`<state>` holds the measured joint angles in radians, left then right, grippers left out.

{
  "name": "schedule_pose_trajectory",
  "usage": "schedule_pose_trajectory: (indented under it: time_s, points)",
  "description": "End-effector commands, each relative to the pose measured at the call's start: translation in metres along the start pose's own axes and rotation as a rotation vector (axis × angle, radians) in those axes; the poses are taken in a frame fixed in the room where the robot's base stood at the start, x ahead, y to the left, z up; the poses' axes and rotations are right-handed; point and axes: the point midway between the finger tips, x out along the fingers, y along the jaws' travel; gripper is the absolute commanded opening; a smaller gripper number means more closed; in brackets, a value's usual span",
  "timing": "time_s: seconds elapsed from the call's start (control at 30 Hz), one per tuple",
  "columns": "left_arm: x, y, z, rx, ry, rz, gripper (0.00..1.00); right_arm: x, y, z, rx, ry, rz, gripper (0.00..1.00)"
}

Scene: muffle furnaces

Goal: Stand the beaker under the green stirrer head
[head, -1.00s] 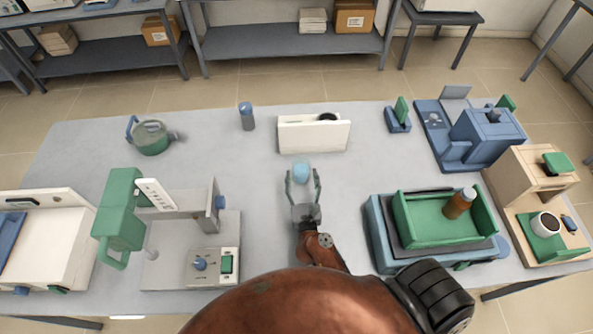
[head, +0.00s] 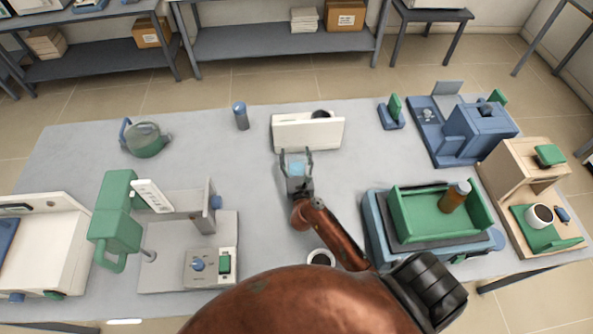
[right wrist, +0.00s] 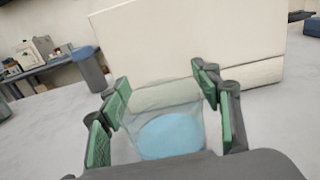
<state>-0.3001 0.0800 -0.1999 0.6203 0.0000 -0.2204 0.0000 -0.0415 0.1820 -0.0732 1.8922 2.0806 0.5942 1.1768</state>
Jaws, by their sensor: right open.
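The beaker (right wrist: 168,125) is clear with light blue liquid and stands upright on the table. It also shows in the head view (head: 297,168). My right gripper (right wrist: 162,82) is open, with its green-padded fingers on either side of the beaker; I cannot tell whether they touch it. In the head view the right gripper (head: 296,153) reaches forward around the beaker, in front of a white box-like unit (head: 300,134). The stirrer's green head (head: 113,215) is at the left, over a grey base (head: 165,270). My left gripper is not in view.
A green kettle (head: 147,141) and a blue-capped bottle (head: 240,117) stand at the back left. A blue device with a green tray (head: 410,225) is at the right. A white-rimmed cup (head: 321,258) is beside my arm. Bare table lies between stirrer and gripper.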

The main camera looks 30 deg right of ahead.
Motion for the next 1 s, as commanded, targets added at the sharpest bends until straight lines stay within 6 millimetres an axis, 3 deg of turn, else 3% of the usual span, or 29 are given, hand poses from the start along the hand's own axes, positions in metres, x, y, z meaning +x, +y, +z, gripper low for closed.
schedule_pose_trajectory:
  time_s: [0.1,0.37,1.0]
  points:
    - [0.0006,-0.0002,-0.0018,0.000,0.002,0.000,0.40,0.0096,-0.0007,0.0001,0.000,0.000,-0.001,0.58]
    - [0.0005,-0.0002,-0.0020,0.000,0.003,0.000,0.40,0.0104,-0.0009,-0.0002,0.001,0.001,-0.002,0.57]
    - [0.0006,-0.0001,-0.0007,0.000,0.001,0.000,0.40,0.0101,-0.0007,-0.0002,0.001,0.001,-0.001,0.13]
